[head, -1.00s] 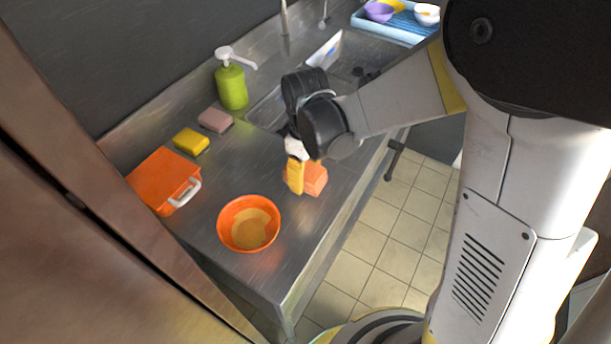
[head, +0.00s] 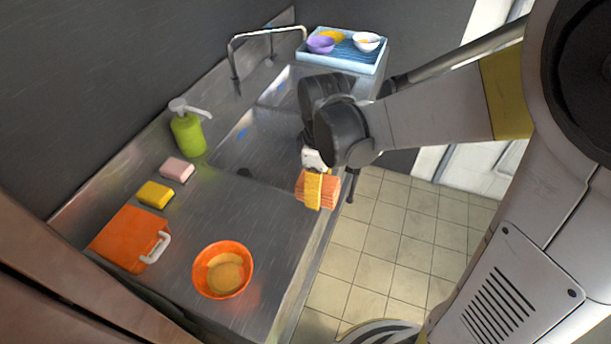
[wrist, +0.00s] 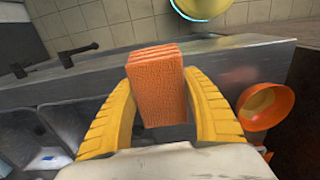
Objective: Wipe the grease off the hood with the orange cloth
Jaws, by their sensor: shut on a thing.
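The orange cloth (head: 331,189) is a folded block held between the yellow fingers of my gripper (head: 318,190), above the front edge of the steel counter. In the wrist view the cloth (wrist: 157,85) stands between the two fingers of my gripper (wrist: 160,110), which are shut on it. The cloth appears clear of the counter. The hood and its grease are not in view.
The steel counter (head: 255,222) carries an orange bowl (head: 222,270), an orange case with a white handle (head: 128,238), a yellow sponge (head: 154,195), a pink sponge (head: 177,169) and a green pump bottle (head: 188,134). A blue tray (head: 343,57) with bowls stands beyond the sink (head: 250,140).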

